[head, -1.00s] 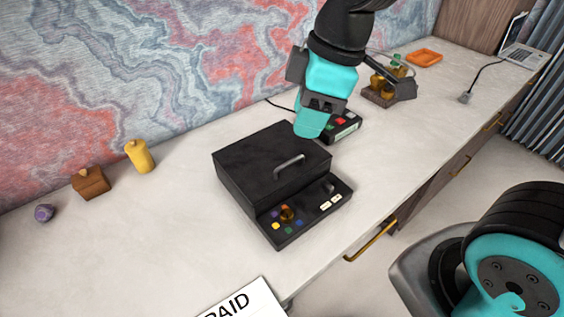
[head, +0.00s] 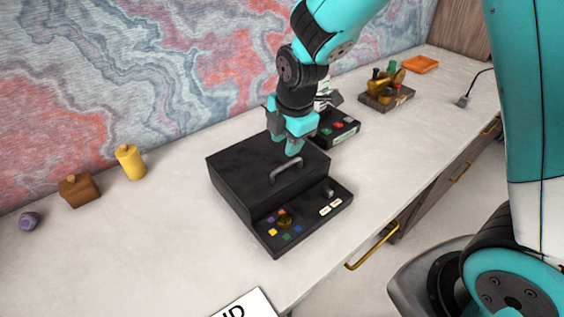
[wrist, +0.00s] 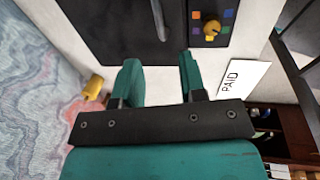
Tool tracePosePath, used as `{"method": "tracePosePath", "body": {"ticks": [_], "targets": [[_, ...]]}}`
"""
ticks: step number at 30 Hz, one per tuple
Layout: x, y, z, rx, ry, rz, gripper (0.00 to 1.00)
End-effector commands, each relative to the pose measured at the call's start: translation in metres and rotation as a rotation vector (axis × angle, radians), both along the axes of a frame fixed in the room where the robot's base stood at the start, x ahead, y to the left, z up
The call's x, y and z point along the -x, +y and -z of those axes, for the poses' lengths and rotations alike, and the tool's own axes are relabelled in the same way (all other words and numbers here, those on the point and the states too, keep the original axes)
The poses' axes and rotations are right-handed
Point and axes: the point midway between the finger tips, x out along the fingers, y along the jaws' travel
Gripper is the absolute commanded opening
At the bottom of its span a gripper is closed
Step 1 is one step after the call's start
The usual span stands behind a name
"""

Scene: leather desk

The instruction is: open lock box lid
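The lock box (head: 240,165) is black and stands on the desk with its lid shut. A grey bar handle (head: 286,170) is on the lid; in the wrist view the handle (wrist: 158,18) shows at the top edge. The front panel has several coloured buttons, a gold knob (head: 284,219), and white labels (head: 330,208). My gripper (head: 292,150) points down above the lid, close behind the handle. In the wrist view my gripper (wrist: 158,62) has its two teal fingers apart with nothing between them. Whether a finger touches the handle cannot be told.
A black device (head: 338,128) with coloured buttons stands close behind the box. A yellow jar (head: 130,163), a brown box (head: 79,190) and a purple object (head: 29,221) sit at the left. A PAID card (head: 243,305) is at the front.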

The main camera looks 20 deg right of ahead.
Motion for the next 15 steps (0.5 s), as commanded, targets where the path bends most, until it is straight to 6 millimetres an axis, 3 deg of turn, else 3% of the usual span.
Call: {"method": "tracePosePath", "body": {"ticks": [6, 15], "targets": [[-0.008, 0.003, 0.047, 0.002, 0.005, 0.0, 0.38], [-0.015, 0.005, 0.079, 0.0, 0.0, 0.001, 0.38]]}}
